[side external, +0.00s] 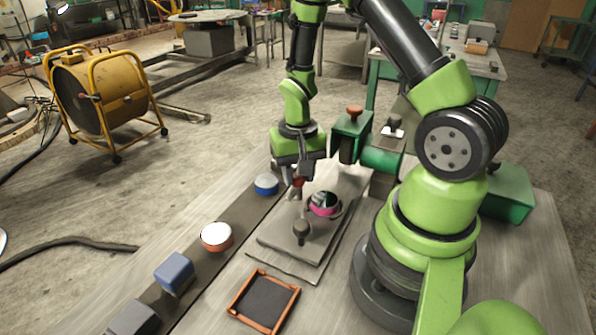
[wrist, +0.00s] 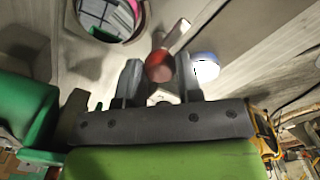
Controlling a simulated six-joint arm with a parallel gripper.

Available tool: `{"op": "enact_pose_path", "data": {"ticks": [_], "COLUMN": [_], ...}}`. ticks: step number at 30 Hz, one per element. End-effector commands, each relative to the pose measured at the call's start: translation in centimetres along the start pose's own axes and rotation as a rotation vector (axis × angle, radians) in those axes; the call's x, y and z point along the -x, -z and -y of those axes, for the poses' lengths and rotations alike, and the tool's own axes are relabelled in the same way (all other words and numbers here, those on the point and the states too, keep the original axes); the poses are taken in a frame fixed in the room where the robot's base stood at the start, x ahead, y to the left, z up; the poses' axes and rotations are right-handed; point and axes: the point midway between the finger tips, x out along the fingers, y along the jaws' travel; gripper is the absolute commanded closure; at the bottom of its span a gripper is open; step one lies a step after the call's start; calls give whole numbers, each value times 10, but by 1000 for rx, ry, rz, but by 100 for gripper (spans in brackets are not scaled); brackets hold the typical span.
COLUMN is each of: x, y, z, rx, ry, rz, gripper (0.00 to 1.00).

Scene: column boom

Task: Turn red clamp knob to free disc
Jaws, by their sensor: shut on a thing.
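The red clamp knob (side external: 297,183) stands at the far left corner of a grey fixture plate (side external: 272,243). In the wrist view the red knob (wrist: 159,67) sits between the two fingers, with a light bar reaching from it. My gripper (wrist: 160,82) points down and is shut on this knob; it also shows in the side view (side external: 299,177). The disc (side external: 324,203), with a pink rim and a dark and pale patterned face, lies on the plate right of the knob. It is partly cut off in the wrist view (wrist: 108,16).
A dark knob (side external: 301,230) stands at the plate's near side. A dark strip at left carries a blue-and-white round piece (side external: 266,184), an orange-and-white one (side external: 216,236), a blue block (side external: 174,273) and a grey block (side external: 131,318). An orange-framed tray (side external: 263,303) lies empty in front. Green housings (side external: 352,138) stand behind.

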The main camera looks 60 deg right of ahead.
Motion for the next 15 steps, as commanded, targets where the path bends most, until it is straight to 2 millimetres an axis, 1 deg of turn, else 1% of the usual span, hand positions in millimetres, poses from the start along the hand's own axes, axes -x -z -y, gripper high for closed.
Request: {"op": "enact_pose_path", "data": {"ticks": [7, 8, 9, 10, 11, 15], "x": [1, 0, 0, 0, 0, 0], "y": [0, 0, 0, 0, 0, 0], "z": [0, 0, 0, 0, 0, 0], "rx": [-4, -4, -4, -4, -3, -2], "ry": [1, 1, 1, 1, 1, 1], "rz": [-1, -1, -1, -1, -1, -1], "gripper": [91, 63, 53, 46, 42, 42]}}
